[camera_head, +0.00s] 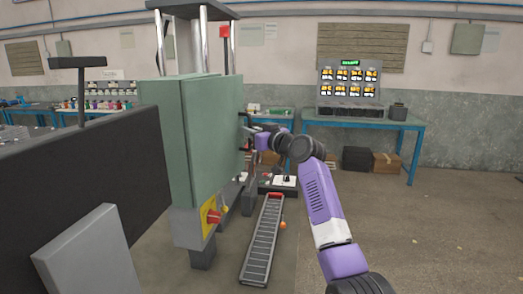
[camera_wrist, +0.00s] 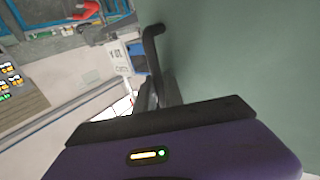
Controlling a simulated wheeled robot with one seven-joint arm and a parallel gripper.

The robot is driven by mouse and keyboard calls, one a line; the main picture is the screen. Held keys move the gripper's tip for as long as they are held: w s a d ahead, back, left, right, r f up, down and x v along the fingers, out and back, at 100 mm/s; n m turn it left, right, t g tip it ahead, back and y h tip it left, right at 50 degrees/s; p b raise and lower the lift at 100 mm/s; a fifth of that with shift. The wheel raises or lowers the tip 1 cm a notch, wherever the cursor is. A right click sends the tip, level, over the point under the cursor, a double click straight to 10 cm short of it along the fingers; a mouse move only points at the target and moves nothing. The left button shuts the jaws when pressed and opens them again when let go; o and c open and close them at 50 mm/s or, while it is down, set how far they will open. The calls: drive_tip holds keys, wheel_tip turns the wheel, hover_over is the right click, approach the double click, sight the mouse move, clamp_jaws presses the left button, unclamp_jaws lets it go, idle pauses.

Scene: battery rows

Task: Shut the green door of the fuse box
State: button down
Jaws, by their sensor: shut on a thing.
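The green door (camera_head: 216,130) is a tall flat panel left of centre in the head view. In the wrist view it is the plain green surface (camera_wrist: 250,60) filling the right side. A black bent handle (camera_wrist: 152,45) stands out from it. My gripper (camera_wrist: 160,95) is shut on this handle, close against the green surface. In the head view my gripper (camera_head: 249,136) is at the right edge of the green panel, partly hidden by my purple wrist. The inside of the fuse box is hidden, and how far the door stands open cannot be told.
A ribbed grey ramp-like strip (camera_head: 263,240) lies on the floor below my arm. A blue bench (camera_head: 405,127) with a lit display panel (camera_head: 349,88) stands behind. A black box (camera_head: 356,159) and cardboard box (camera_head: 386,163) sit beneath it. Floor at right is clear.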

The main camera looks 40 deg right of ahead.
sight(234, 129)
drive_tip(key=w+y+b, duration=0.1)
drive_tip(key=w+a+n+b, duration=0.1)
drive_tip(key=w, duration=0.1)
drive_tip(key=shift+w+f+y+b, duration=0.2)
drive_tip(key=shift+w+y+b, duration=0.05)
drive_tip(key=shift+y+b, duration=0.15)
drive_tip(key=shift+w+a+r+b, duration=0.1)
drive_tip(key=shift+w+a+b, duration=0.15)
drive_tip(key=shift+w+b, duration=0.45)
drive_tip(key=shift+w+a+r, duration=0.1)
drive_tip(key=shift+w, duration=0.2)
drive_tip(key=c, duration=1.5)
unclamp_jaws()
drive_tip(key=shift+w, duration=0.1)
drive_tip(key=shift+o, duration=0.2)
drive_tip(key=shift+a, duration=0.15)
